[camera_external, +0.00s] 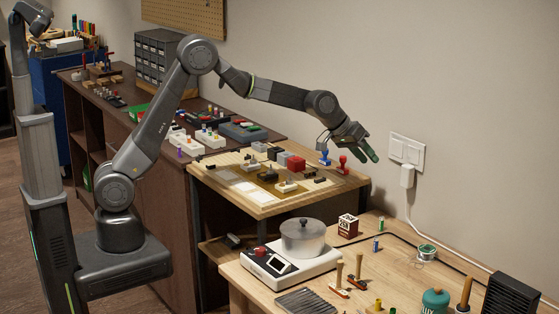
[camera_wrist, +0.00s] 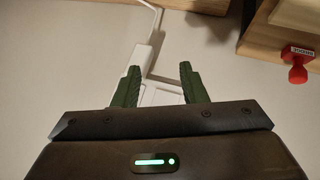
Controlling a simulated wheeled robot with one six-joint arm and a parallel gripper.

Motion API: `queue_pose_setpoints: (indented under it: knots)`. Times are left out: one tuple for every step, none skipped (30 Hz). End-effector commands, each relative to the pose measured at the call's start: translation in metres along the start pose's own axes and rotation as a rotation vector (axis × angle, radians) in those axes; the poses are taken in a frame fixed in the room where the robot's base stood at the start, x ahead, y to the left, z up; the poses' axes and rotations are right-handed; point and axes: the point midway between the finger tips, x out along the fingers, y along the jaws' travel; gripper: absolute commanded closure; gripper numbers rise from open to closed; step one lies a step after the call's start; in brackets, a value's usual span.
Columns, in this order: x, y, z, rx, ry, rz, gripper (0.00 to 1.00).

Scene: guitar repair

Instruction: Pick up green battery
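My gripper (camera_external: 369,148) is raised in front of the wall, above and behind the benches. In the wrist view its two green fingers (camera_wrist: 160,70) stand apart with nothing between them. Neither cylinder shows in the wrist view.
A scale (camera_external: 286,268) carries a metal pot (camera_external: 303,238) left of the cylinders. A patterned box (camera_external: 347,226), a solder spool (camera_external: 426,253) and a black box (camera_external: 511,294) stand nearby. A plugged-in white adapter (camera_external: 407,176) hangs on the wall. A red stamp (camera_external: 343,164) stands on the raised board.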

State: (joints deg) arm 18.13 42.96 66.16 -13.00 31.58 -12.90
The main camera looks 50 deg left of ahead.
Motion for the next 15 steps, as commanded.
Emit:
queue_pose_setpoints:
  knots:
    - [0.005, 0.007, 0.010, 0.118, -0.028, -0.020, 0.61]
    - [0.007, 0.010, 0.014, 0.188, -0.045, -0.034, 0.61]
    - [0.009, 0.013, 0.020, 0.275, -0.065, -0.052, 0.61]
    - [0.010, 0.014, 0.023, 0.332, -0.078, -0.065, 0.61]
    - [0.011, 0.015, 0.027, 0.387, -0.092, -0.077, 0.61]
    - [0.013, 0.017, 0.030, 0.453, -0.108, -0.092, 0.61]
    - [0.014, 0.017, 0.033, 0.499, -0.120, -0.104, 0.61]
    - [0.025, 0.009, 0.042, 0.486, -0.125, -0.105, 0.61]
    - [0.033, 0.004, 0.048, 0.481, -0.123, -0.103, 0.61]
    - [0.040, 0.001, 0.053, 0.480, -0.123, -0.103, 0.61]
    - [0.045, -0.001, 0.056, 0.479, -0.121, -0.102, 0.61]
    - [0.051, -0.003, 0.060, 0.478, -0.120, -0.102, 0.61]
    - [0.055, -0.005, 0.063, 0.477, -0.119, -0.101, 0.61]
    - [0.059, -0.007, 0.065, 0.477, -0.118, -0.101, 0.61]
    - [0.062, -0.008, 0.067, 0.476, -0.116, -0.101, 0.61]
